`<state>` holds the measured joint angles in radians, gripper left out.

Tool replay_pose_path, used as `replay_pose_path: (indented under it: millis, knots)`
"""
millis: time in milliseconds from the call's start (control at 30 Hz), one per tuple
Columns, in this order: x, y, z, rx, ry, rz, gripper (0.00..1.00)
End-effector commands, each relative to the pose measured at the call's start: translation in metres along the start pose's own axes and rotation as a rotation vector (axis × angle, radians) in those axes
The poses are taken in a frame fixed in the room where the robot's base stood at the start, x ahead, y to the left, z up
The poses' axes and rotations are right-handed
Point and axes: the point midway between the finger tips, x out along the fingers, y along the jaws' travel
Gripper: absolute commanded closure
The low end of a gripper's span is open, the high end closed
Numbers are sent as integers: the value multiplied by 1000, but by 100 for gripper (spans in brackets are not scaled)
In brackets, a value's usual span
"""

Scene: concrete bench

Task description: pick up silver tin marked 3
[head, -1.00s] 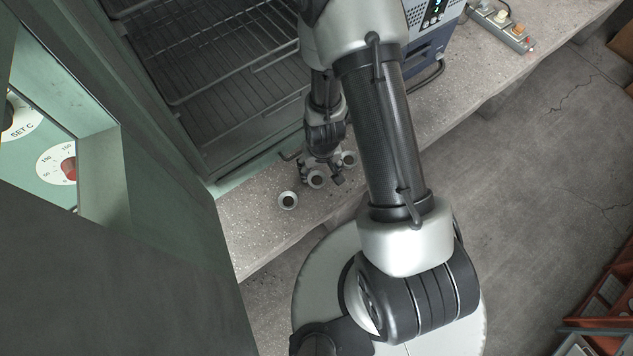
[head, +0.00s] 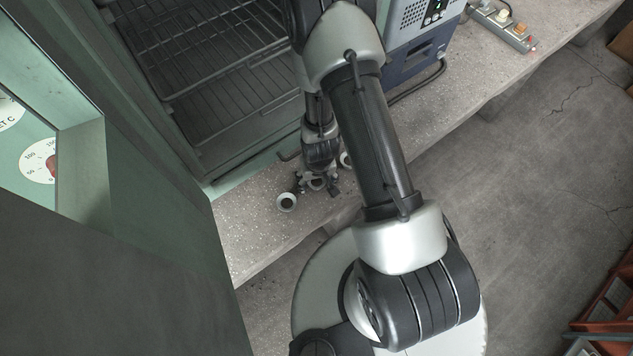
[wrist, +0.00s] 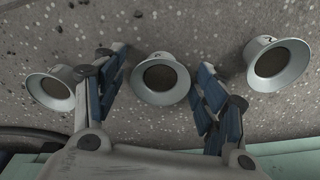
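Three silver tins with flared rims and dark round tops stand in a row on the bench. In the wrist view they are the left tin (wrist: 52,88), the middle tin (wrist: 161,79) and the right tin (wrist: 277,64). My gripper (wrist: 163,68) is open, with one blue-padded finger on each side of the middle tin and gaps between. In the head view my gripper (head: 317,186) partly hides the middle tin; the left tin (head: 287,202) is clear and the right tin (head: 346,160) is partly covered.
An open oven-like cabinet with wire racks (head: 220,75) stands behind the tins, its green door at left. A blue-grey instrument (head: 415,45) and a power strip (head: 505,27) are further right. The bench's front edge is close to the tins.

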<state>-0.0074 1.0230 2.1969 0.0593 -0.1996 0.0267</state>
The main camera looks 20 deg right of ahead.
Motion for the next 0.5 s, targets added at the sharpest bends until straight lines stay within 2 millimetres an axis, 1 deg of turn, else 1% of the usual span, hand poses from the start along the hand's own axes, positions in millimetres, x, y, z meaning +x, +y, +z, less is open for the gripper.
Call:
replay_pose_path:
  millis: [33,67,500]
  knots:
    - [0,0,0,0,0,0,38]
    - [0,0,0,0,0,0,40]
    - [0,0,0,0,-1,0,70]
